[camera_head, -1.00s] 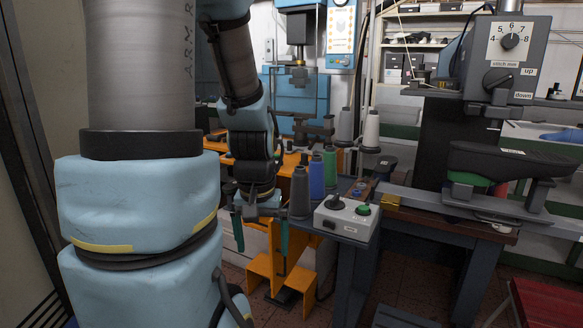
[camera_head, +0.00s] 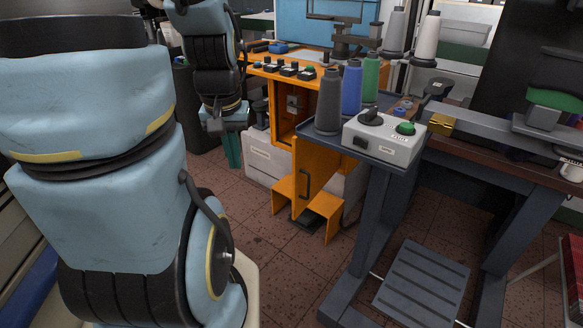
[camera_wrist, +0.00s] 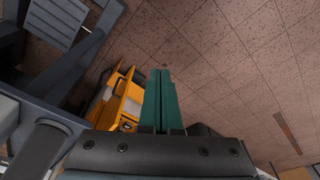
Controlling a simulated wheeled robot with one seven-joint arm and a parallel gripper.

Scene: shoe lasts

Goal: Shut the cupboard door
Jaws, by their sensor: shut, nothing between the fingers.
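The orange cupboard (camera_head: 285,108) stands in the middle of the head view, under a panel of knobs. Its orange door (camera_head: 318,158) stands open toward me, with a dark handle (camera_head: 304,186) low on it. My gripper (camera_head: 234,160) hangs to the left of the door, apart from it, with its teal fingers pointing down and together, empty. In the wrist view the shut fingers (camera_wrist: 160,82) are over the floor, and orange parts of the cupboard (camera_wrist: 122,102) show just left of them. Which of these parts is the door, I cannot tell.
A dark bench with thread cones (camera_head: 352,90) and a switch box (camera_head: 384,138) stands right of the door. A grey pedal (camera_head: 422,283) is on the floor below. A pale box (camera_head: 268,160) sits behind the door. Tiled floor (camera_head: 260,230) in front is clear.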

